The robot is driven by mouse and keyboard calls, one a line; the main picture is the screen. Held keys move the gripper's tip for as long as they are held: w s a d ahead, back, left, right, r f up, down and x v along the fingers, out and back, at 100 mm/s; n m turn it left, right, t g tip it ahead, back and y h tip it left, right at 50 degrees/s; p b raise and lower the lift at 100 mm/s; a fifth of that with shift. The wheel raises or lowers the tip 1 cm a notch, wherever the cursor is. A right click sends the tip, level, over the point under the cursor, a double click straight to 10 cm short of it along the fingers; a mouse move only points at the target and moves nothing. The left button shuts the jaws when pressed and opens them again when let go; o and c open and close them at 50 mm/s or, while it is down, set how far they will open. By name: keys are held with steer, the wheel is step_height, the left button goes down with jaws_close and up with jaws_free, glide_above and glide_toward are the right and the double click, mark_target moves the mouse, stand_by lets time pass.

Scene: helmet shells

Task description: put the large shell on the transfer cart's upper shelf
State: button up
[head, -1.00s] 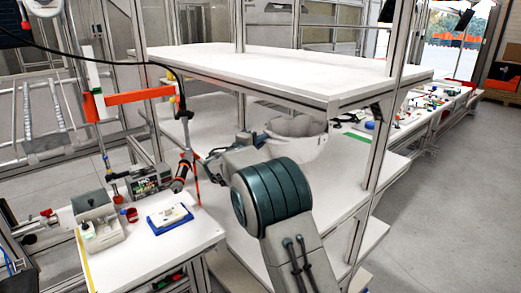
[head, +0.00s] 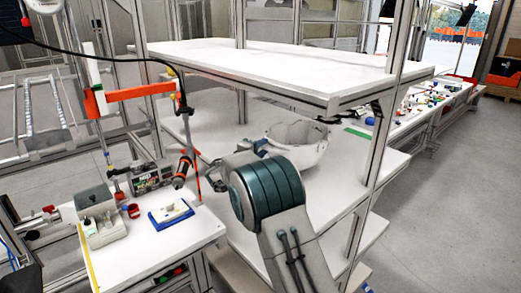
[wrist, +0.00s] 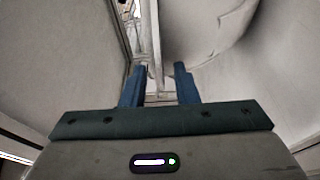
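The large shell (head: 312,157), a whitish bowl with an uneven rim, is open side up at the white level (head: 350,185) below the top board in the head view. It appears to rest there. The top board (head: 270,72) of this shelved frame is bare; I cannot tell whether this frame is the transfer cart. A pale curved surface, probably the shell (wrist: 215,35), is beyond the right finger; contact is unclear.
Metal posts (head: 380,130) and the top board's front edge stand close around the shell. A side table (head: 150,255) at left holds a grey device (head: 100,215) and a blue-edged tray (head: 170,215). A long bench with small parts is at right. Floor at right is clear.

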steer(key=b+v, duration=0.3)
steer(key=v, duration=0.9)
steer(key=s+d+f+m+g+y, duration=0.2)
steer(key=s+d+m+g, duration=0.5)
steer(key=s+d, duration=1)
steer(key=s+f+m+g+y, duration=0.1)
steer(key=s+f+g+y, duration=0.1)
steer(key=s, duration=0.9)
steer(key=s+a+f+m+g+y, duration=0.1)
steer(key=s+f+m+g+y, duration=0.1)
steer(key=s+y, duration=0.5)
steer(key=s+f, duration=0.1)
steer(key=s, duration=0.3)
steer(key=shift+s+f, duration=0.15)
steer(key=shift+f, duration=0.25)
steer(key=shift+a, duration=0.15)
